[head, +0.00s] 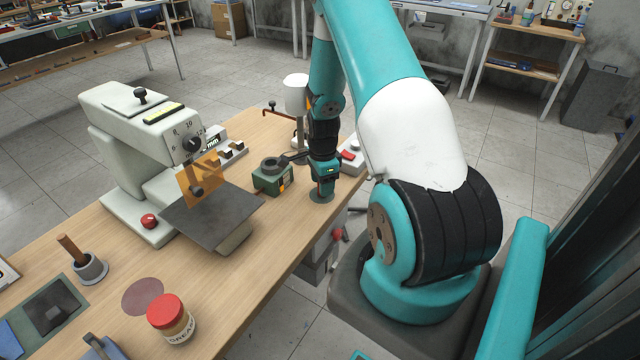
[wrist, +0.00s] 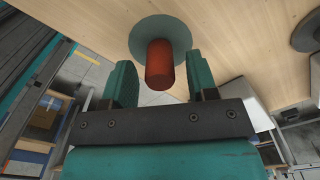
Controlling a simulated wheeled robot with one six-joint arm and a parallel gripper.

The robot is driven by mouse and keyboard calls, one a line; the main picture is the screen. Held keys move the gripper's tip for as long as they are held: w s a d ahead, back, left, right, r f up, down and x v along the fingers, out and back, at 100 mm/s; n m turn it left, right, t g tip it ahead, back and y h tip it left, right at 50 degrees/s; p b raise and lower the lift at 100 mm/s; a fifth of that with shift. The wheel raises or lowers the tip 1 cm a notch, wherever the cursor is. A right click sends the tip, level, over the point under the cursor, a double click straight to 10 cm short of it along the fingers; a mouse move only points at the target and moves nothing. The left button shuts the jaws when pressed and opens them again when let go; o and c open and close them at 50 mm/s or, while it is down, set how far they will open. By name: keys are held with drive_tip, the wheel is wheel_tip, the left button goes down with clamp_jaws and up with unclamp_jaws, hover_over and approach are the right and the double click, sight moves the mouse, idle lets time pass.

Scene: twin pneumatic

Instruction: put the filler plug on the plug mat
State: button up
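The filler plug, a red-orange cylinder (wrist: 159,66), is upright between my gripper's fingers in the wrist view. Its far end overlaps the round grey-green mat (wrist: 178,33), and it looks to stand on it; exact contact is hard to see. My gripper (wrist: 160,82) is open, with a clear gap on both sides of the plug. In the head view my gripper (head: 325,187) points down just above the same mat (head: 314,197), near the table's right edge. The plug is mostly hidden there by the fingers.
A green block with a dark round top (head: 272,178) stands left of my gripper. A large pale machine (head: 150,150) with a dark plate (head: 212,215) is further left. A red-lidded jar (head: 171,318) and a brown disc (head: 142,296) are at the front. Bare wood lies between.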

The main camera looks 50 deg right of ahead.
wheel_tip(320, 180, up, 12)
drive_tip(key=b, duration=0.1)
drive_tip(key=w+a+r+n, duration=0.3)
drive_tip(key=a+r+n, duration=0.3)
drive_tip(key=a, duration=0.3)
drive_tip(key=s+a+r+n+y, duration=0.1)
drive_tip(key=a+r+n, duration=0.15)
drive_tip(key=a, duration=0.25)
drive_tip(key=s+a+r+n+t, duration=0.1)
drive_tip(key=a+n, duration=0.3)
drive_tip(key=a, duration=0.1)
drive_tip(key=s+a+r+n+y, duration=0.1)
drive_tip(key=a+r+n, duration=0.15)
drive_tip(key=a, duration=0.25)
drive_tip(key=s+a+r+n+y, duration=0.1)
drive_tip(key=s+a+r+n, duration=0.1)
drive_tip(key=s+a+n, duration=0.5)
drive_tip(key=s+a+r+n+g+y, duration=0.1)
drive_tip(key=s+a+r+n, duration=0.2)
drive_tip(key=s+a+n, duration=0.5)
drive_tip(key=shift+s+a+r+n, duration=0.15)
drive_tip(key=shift+a+r+n, duration=0.1)
drive_tip(key=shift+n, duration=0.45)
